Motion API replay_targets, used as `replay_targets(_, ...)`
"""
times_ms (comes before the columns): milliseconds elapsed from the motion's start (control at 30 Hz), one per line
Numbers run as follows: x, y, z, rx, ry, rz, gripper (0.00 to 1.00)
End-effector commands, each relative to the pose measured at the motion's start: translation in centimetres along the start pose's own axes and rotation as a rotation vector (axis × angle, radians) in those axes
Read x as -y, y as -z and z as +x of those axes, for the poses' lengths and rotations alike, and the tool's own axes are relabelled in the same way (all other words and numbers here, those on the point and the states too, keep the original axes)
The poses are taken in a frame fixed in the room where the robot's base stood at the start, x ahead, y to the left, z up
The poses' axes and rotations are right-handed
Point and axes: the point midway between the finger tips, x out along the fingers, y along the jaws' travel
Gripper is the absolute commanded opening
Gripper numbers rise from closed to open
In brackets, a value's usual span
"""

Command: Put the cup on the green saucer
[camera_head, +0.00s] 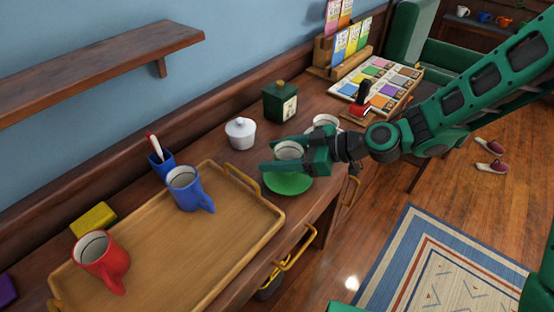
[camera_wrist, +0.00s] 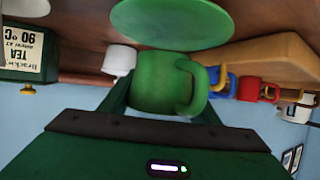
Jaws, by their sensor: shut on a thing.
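My gripper (camera_head: 274,156) is shut on a green cup (camera_wrist: 160,82), one finger on each side of it. The wrist view is upside down, and in it the cup's handle points right. In the head view the cup (camera_head: 288,149) is upright, its pale inside showing, its lower part hidden by my finger. The green saucer (camera_head: 288,184) lies on the wood top just below my gripper. It also shows in the wrist view (camera_wrist: 172,22), beyond the cup's base. I cannot tell whether the cup is fully over the saucer or touching it.
A wooden tray (camera_head: 225,245) at left holds a blue mug (camera_head: 187,190) and a red mug (camera_head: 102,262). A white lidded pot (camera_head: 240,132), a green tea canister (camera_head: 280,101) and a white-rimmed cup (camera_head: 325,121) stand close around my gripper.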

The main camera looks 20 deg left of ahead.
Motion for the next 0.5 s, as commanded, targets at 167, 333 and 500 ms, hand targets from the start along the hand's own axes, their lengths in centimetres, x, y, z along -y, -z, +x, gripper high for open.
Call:
replay_targets(167,0.0,-2.0,0.9,0.000,0.001,0.004,0.30)
replay_targets(333,0.0,-2.2,1.0,0.000,-0.001,0.000,0.30)
replay_targets(500,0.0,-2.3,1.0,0.000,0.000,0.001,0.30)
